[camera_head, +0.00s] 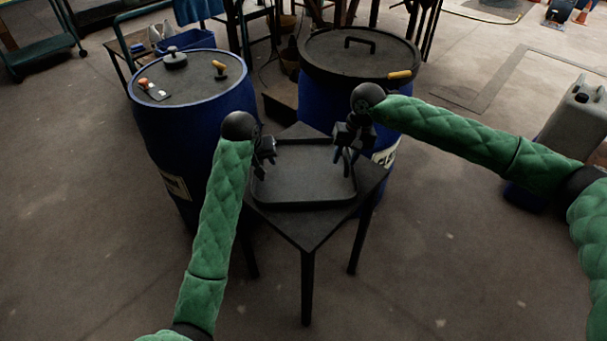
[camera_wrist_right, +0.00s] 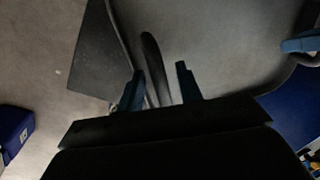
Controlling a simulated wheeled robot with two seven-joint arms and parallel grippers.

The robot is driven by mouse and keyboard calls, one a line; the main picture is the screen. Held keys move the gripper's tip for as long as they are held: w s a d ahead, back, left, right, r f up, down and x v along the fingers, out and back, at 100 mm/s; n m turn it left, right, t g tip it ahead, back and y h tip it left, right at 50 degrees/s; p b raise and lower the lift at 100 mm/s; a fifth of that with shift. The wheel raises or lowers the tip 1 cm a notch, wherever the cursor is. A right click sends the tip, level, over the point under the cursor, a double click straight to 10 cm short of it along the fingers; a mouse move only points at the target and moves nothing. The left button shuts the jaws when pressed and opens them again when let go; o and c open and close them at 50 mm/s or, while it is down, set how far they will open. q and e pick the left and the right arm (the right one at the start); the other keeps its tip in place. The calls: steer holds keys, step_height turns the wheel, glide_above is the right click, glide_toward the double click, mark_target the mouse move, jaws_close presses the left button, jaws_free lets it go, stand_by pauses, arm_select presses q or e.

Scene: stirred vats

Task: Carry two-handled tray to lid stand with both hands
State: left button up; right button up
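The dark, shallow tray (camera_head: 305,185) sits level on a small dark table (camera_head: 312,228). I cannot tell which thing is the lid stand. My right gripper (camera_head: 347,158) is at the tray's right side. In the right wrist view, its two fingers (camera_wrist_right: 162,88) stand apart on either side of a dark curved tray handle (camera_wrist_right: 153,62), with a gap visible. My left gripper (camera_head: 266,155) is at the tray's left edge; its fingers are too small and dark to tell open from shut. The left handle is mostly hidden by it.
Two blue vats (camera_head: 197,130) (camera_head: 315,105) stand close behind the table. The left lid holds small tools and a knob; the right lid has a black handle. A grey canister (camera_head: 578,120) is at right. Floor in front is clear.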

arm_select(q)
steer(key=v, duration=1.2)
arm_select(e)
step_height(320, 180, up, 12)
steer(key=d, duration=0.2)
steer(key=shift+d, duration=0.15)
steer(key=shift+f, duration=0.15)
stand_by(0.6)
